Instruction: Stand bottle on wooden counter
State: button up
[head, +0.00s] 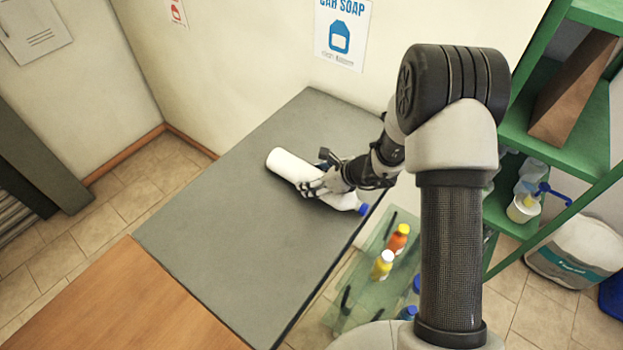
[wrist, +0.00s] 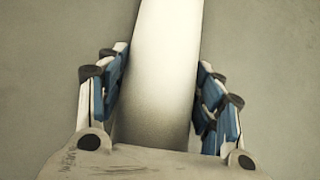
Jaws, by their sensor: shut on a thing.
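A white bottle (head: 289,165) with a blue cap lies on its side, low over or on the grey counter top (head: 240,220); I cannot tell if it touches. Its cap end points to the lower right, near the counter's right edge. My gripper (head: 318,182) is shut on the bottle's middle. In the wrist view my gripper (wrist: 160,95) has its blue-padded fingers on both sides of the white bottle (wrist: 165,60). The wooden counter (head: 125,305) is at the lower left, adjoining the grey top, and its visible part is bare.
A green translucent tray (head: 350,305) with an orange bottle (head: 398,239), a yellow bottle (head: 382,264) and blue-capped containers is right of the grey counter. A green shelf (head: 567,125) stands at the right. A wall is behind the counter. Most of the grey top is clear.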

grip_shut()
jog(key=shift+r, duration=0.1)
dwell(0.5)
jog(key=shift+w+r, duration=0.1)
